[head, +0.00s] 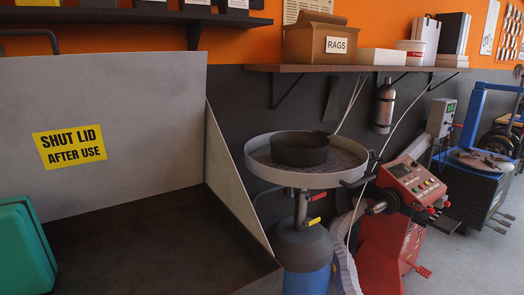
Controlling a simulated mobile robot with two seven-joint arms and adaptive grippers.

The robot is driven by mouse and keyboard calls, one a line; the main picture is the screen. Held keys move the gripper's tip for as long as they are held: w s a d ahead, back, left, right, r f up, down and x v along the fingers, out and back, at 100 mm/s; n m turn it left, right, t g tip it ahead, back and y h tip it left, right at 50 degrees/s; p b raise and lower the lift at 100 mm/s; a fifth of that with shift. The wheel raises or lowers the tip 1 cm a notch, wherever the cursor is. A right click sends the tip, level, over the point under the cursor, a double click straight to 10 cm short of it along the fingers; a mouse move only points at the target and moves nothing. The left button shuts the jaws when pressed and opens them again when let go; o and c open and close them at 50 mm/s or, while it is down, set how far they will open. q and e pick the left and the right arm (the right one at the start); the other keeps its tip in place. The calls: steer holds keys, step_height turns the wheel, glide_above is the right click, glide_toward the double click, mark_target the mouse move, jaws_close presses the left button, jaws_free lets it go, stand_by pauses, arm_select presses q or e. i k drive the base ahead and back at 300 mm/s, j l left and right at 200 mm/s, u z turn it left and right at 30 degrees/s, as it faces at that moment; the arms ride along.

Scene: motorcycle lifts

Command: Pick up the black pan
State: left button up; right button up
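The black pan (300,149) is a round, dark, open vessel. It sits upright on a round, light-rimmed tray (262,170) with a perforated floor, right of the picture's middle. The tray tops a stand with a blue tank (306,282) below. Neither of my grippers shows in the head view. The inside of the pan is mostly hidden by its near wall.
A grey bin (130,85) with a raised lid marked "SHUT LID AFTER USE" fills the left. A teal case (24,250) is at lower left. A shelf (300,69) hangs above the pan. A red machine (390,235) stands right of the tray.

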mark_target(304, 146)
steer(key=i+l+u, duration=0.15)
steer(key=l+u, duration=0.3)
steer(key=i+l+u, duration=0.1)
steer(key=l+u, duration=0.55)
steer(key=l, duration=0.8)
